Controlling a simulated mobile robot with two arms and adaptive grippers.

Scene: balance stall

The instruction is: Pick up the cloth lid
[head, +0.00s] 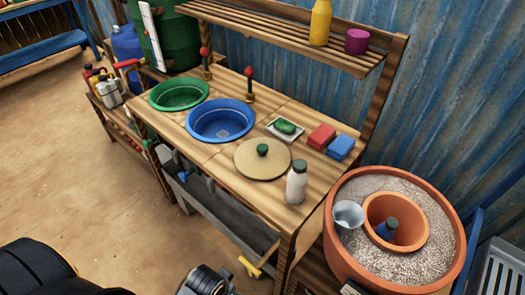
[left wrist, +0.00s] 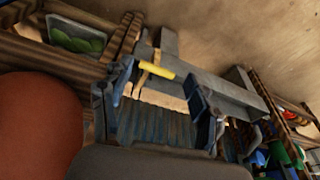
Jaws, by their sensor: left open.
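The cloth lid appears to be the round tan disc (head: 248,168) with a dark green knob (head: 262,150). It lies flat on the wooden counter in the head view, between the blue basin and a white bottle. I cannot make it out in the left wrist view. My left gripper (left wrist: 160,95) shows its two fingers apart in the left wrist view, with nothing between them. Parts of my own arms show at the bottom edge of the head view, well below the lid. My right gripper cannot be made out.
A white bottle (head: 297,182) stands close right of the lid. The blue basin (head: 220,136), green basin (head: 179,106), a soap dish (head: 285,127), and red (head: 321,136) and blue (head: 341,147) blocks share the counter (head: 222,171). A terracotta pot (head: 345,262) stands right.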

